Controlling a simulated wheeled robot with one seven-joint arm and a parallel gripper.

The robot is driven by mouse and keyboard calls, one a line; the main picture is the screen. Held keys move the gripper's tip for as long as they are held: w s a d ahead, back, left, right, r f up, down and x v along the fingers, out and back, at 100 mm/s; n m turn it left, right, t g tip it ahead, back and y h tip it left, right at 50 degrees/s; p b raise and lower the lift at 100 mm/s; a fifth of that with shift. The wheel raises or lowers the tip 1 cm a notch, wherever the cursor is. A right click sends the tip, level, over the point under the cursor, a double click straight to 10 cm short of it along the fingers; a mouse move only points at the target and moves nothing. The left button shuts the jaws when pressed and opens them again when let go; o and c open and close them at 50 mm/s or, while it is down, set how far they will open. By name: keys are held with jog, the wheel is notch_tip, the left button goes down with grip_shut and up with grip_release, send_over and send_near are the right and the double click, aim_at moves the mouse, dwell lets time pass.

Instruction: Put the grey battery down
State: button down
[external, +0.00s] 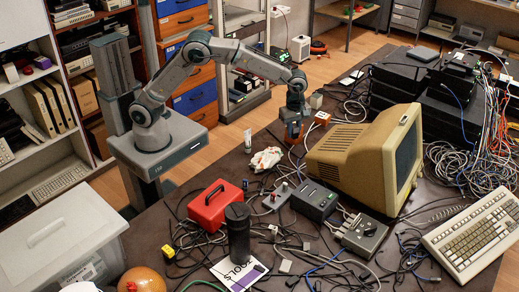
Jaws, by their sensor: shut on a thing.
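My gripper (294,135) points down over the far-left part of the dark table (155,235), left of the beige monitor. It is shut on the grey battery.
The beige monitor (358,155) stands close on the right of my gripper. Crumpled white paper (266,160) lies nearer, with a red case (215,205) and a black cylinder (238,232) beyond it toward the camera. Cables clutter much of the table.

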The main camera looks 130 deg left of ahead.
jog(key=s+a+n, duration=0.5)
jog(key=s+a, duration=0.5)
jog(key=s+a+f, duration=0.1)
jog(key=a+f, duration=0.1)
jog(key=a, duration=0.1)
jog(key=s+a+f, duration=0.2)
jog(key=a, duration=0.2)
jog(key=s+a+f, duration=0.2)
jog(key=a, duration=0.1)
jog(key=shift+a+f, duration=0.3)
jog(key=shift+f, duration=0.1)
jog(key=shift+a+f, duration=0.1)
jog(key=shift+f, duration=0.05)
jog(key=shift+f+p, duration=0.3)
jog(key=shift+f, duration=1.65)
jog(key=shift+f, duration=0.2)
jog(key=c, duration=1.3)
grip_release()
jog(key=shift+o, duration=0.2)
jog(key=shift+r, duration=0.15)
